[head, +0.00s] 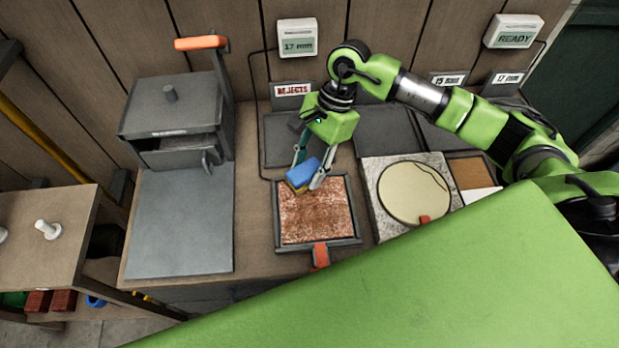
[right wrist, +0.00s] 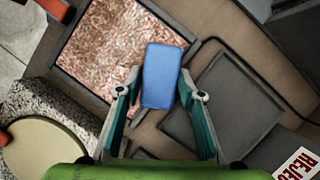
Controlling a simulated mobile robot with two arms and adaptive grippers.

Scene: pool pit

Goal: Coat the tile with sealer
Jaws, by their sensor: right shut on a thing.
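The tile (head: 318,220) is a mottled reddish-brown square lying in a dark frame at the middle of the bench; it also shows in the right wrist view (right wrist: 115,45). My right gripper (head: 306,180) is shut on a blue block with a yellowish underside (head: 303,172), which looks like a sponge. The blue top (right wrist: 161,76) sits between the fingers in the right wrist view. The sponge is over the far left edge of the tile and frame; I cannot tell whether it touches. My left gripper is not in view.
A round pale lid or disc (head: 412,192) on a speckled slab lies right of the tile. A grey press-like box (head: 175,108) with an orange-handled lever stands at left, behind a bare grey plate (head: 180,220). Dark trays (head: 290,140) lie behind, below a REJECTS label (head: 293,90).

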